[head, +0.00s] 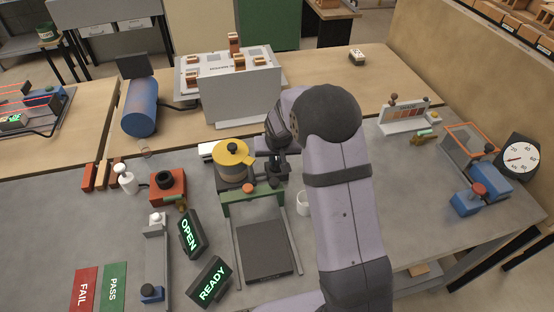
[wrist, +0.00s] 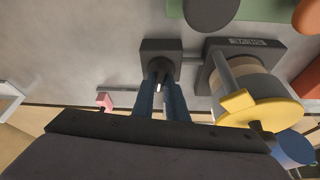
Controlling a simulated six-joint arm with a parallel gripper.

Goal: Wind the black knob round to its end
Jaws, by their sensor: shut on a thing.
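My gripper (wrist: 163,82) points down at a small dark box (wrist: 154,48), with its blue fingers close together. The fingers are shut on a dark knob (wrist: 161,66) on that box; the fingers hide much of it, so I cannot tell how far it is turned. In the head view my gripper (head: 274,160) is beside the sieve unit, and my arm and wrist cover most of the knob. The sieve unit's yellow lid (wrist: 257,107) is beside the fingers, apart from them, and also shows in the head view (head: 236,152).
A green frame with a dark plate (head: 264,250) stands in front of my gripper. A white cup (head: 304,203) is close on the right. A red box (head: 168,186) and lit OPEN (head: 190,234) and READY (head: 210,283) signs are to the left.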

